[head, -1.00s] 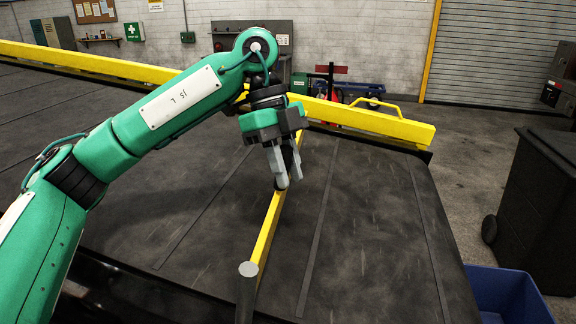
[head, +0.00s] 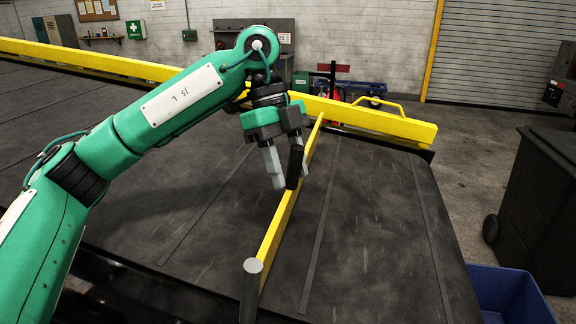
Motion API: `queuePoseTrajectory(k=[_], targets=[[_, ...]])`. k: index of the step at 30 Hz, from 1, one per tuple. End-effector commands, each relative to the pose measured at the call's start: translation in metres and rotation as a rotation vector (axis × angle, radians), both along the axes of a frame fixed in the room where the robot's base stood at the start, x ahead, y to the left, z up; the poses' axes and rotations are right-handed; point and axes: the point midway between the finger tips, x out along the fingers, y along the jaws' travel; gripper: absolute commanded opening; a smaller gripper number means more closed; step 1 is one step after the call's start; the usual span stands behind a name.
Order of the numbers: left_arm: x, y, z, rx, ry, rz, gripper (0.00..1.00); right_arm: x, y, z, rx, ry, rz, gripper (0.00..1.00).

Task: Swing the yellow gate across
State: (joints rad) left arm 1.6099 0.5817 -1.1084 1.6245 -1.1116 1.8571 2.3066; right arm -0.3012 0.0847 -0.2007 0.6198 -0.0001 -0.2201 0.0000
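The yellow gate (head: 274,235) is a long bar lying across the dark belt. It runs from a grey-topped post (head: 253,266) at the near edge to the yellow rail on the far side, where its far end meets or overlaps the rail in the picture. A black upright handle (head: 294,170) stands on the gate, partway along. My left gripper (head: 286,178) is over the gate at this handle. Its fingers are apart, one left of the handle with a visible gap, the other partly hidden behind the handle. My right gripper is not in view.
The yellow rail (head: 375,119) borders the belt's far side and has a raised loop near its right end. A blue bin (head: 508,292) and a dark wheeled bin (head: 545,215) stand to the right. The belt (head: 375,215) is bare on both sides of the gate.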

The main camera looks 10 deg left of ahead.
Motion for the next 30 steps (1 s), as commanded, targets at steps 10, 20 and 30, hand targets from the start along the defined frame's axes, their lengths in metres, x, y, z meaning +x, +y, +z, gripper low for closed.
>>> queuePoseTrajectory(k=[10, 20, 30], targets=[[0.003, 0.003, 0.008, -0.001, -0.002, 0.003, 0.43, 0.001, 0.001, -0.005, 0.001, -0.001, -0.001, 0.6], [0.019, 0.024, 0.067, -0.001, -0.004, 0.004, 0.43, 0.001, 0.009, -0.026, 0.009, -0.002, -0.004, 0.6], [0.03, 0.038, 0.112, 0.001, -0.001, 0.002, 0.43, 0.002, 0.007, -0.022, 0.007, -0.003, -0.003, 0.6]])
